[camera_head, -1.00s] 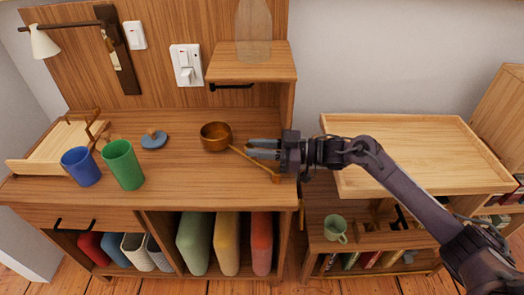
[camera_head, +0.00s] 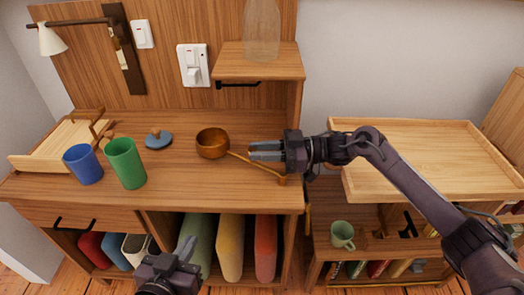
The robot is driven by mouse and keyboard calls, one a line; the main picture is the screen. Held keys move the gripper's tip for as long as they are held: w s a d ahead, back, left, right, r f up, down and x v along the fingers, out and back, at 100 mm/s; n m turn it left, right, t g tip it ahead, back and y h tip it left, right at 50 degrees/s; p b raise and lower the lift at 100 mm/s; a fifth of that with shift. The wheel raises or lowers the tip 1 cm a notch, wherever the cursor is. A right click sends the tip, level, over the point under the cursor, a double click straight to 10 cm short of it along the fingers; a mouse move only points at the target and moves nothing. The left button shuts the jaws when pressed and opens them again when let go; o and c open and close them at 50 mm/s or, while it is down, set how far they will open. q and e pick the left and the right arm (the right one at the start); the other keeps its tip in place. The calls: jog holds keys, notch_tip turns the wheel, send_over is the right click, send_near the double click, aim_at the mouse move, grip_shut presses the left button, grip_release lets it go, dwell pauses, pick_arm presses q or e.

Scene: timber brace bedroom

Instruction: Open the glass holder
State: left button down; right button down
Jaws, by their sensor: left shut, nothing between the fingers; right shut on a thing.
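No part is labelled as the glass holder. A wooden wall shelf (camera_head: 257,62) with a black handle (camera_head: 238,84) under its front carries a clear glass bottle (camera_head: 262,30), and may be it. My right gripper (camera_head: 252,150) is over the desk, below and in front of this shelf. It is shut at the thin handle of a brown wooden pan (camera_head: 212,143); the contact is partly hidden by the fingers. My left gripper (camera_head: 188,243) is shut and empty, low in front of the desk's open compartments. Neither gripper touches the shelf's black handle.
A blue cup (camera_head: 82,163), a green cup (camera_head: 126,163), a blue lid (camera_head: 158,140) and a wooden tray (camera_head: 60,146) stand on the desk's left. A lamp (camera_head: 52,40) hangs above. At right are a tray-topped table (camera_head: 425,150) and a green mug (camera_head: 342,234).

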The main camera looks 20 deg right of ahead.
jog(key=c, duration=1.2)
grip_release()
